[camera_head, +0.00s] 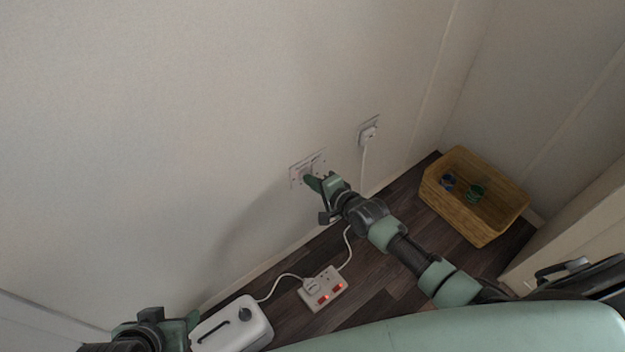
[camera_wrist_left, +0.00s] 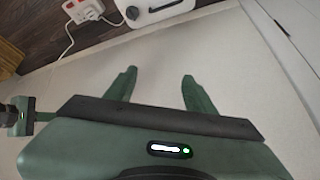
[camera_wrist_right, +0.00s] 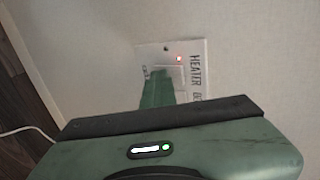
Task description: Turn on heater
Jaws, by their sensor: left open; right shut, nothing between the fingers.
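A white wall switch plate (camera_head: 294,174) sits low on the wall. In the right wrist view the plate (camera_wrist_right: 194,88) carries the word "HEATER", a partly hidden second label, and a small red light near its edge. My right gripper (camera_head: 311,183) is shut and empty, its fingertips at the plate. In the right wrist view the shut fingers (camera_wrist_right: 157,78) cover part of the plate; I cannot tell whether they press the switch. My left gripper (camera_wrist_left: 158,78) is open and empty at the lower left of the head view, beside a white appliance (camera_head: 248,326).
A power strip (camera_head: 323,290) with red lit switches lies on the dark floor, cabled to the appliance. A wall socket with a white plug (camera_head: 368,133) is right of the plate. A wicker basket (camera_head: 500,222) holding small items stands in the corner.

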